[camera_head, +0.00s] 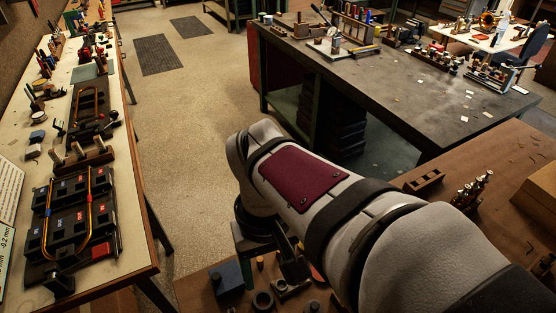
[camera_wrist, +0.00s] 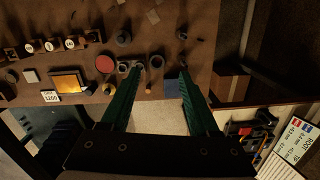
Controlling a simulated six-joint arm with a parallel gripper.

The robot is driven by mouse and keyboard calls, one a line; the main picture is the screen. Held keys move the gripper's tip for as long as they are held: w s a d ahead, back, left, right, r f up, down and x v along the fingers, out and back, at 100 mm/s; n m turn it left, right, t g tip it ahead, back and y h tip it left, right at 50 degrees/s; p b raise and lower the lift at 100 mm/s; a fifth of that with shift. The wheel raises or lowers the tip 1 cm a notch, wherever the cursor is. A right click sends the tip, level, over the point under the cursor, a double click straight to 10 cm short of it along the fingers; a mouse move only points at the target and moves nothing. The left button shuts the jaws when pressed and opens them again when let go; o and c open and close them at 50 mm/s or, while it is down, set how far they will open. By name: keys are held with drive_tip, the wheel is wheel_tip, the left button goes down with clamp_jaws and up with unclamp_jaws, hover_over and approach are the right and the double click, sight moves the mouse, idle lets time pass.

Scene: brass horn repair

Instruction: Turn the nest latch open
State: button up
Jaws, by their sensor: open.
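My gripper (camera_wrist: 159,72) shows in the wrist view as two long green fingers spread apart, with nothing held between them. In the head view it hangs partly hidden below my pale arm (camera_head: 290,262), above the brown bench. Small dark metal fittings (camera_wrist: 128,67) lie near the left fingertip in the wrist view. A blue block (camera_wrist: 172,86) lies between the fingers, nearer the right one.
A red disc (camera_wrist: 105,64) and a lit amber tray (camera_wrist: 69,83) lie left of the fingers in the wrist view. A side bench (camera_head: 125,215) holds brass tubes in a dark fixture (camera_head: 75,225). A dark worktable (camera_head: 400,80) stands behind. Floor between is clear.

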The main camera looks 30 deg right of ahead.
drive_tip(key=w+d+f+n+g+h, duration=0.1)
drive_tip(key=w+d+f+n+h, duration=0.15)
drive_tip(key=w+d+n, duration=0.45)
drive_tip(key=w+d+f+n+g+h, duration=0.1)
drive_tip(key=w+d+f+n, duration=0.25)
drive_tip(key=w+d, duration=0.7)
drive_tip(key=x, duration=1.6)
drive_tip(key=shift+s+d, duration=0.3)
drive_tip(key=shift+s, duration=0.1)
clamp_jaws()
